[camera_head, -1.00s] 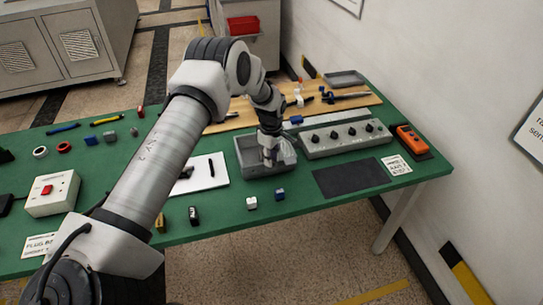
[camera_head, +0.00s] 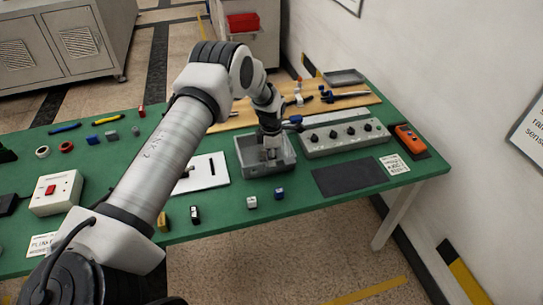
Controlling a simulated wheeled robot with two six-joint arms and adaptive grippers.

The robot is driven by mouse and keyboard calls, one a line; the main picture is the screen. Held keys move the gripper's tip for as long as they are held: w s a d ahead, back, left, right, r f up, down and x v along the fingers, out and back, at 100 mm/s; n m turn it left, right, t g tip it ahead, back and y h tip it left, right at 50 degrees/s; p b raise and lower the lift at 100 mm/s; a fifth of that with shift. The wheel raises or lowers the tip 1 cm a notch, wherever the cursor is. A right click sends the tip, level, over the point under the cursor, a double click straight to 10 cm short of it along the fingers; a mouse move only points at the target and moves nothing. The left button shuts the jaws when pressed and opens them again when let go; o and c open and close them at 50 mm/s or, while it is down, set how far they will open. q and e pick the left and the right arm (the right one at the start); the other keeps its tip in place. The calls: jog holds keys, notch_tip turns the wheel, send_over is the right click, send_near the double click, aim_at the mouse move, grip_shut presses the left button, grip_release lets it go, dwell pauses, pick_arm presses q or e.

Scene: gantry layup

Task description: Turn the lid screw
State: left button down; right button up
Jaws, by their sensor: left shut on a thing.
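My left gripper (camera_head: 270,153) reaches down into the open grey box (camera_head: 246,170) on the green table. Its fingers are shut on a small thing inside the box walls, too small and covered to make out. A lid screw cannot be told apart at this size. A grey panel with several black knobs (camera_head: 345,139) stands just right of the box. My right gripper is not in view.
A white sheet (camera_head: 212,170) lies left of the box and a dark mat (camera_head: 349,178) lies right. An orange meter (camera_head: 409,138) is near the right edge. A wooden board (camera_head: 355,101) lies behind.

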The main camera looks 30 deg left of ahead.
pick_arm(q)
jog(key=shift+n, duration=0.5)
jog(key=c, duration=1)
grip_release()
jog(key=shift+a+f, duration=0.1)
jog(key=shift+a, duration=0.05)
notch_tip(320, 180, up, 12)
jog(key=shift+s, duration=0.1)
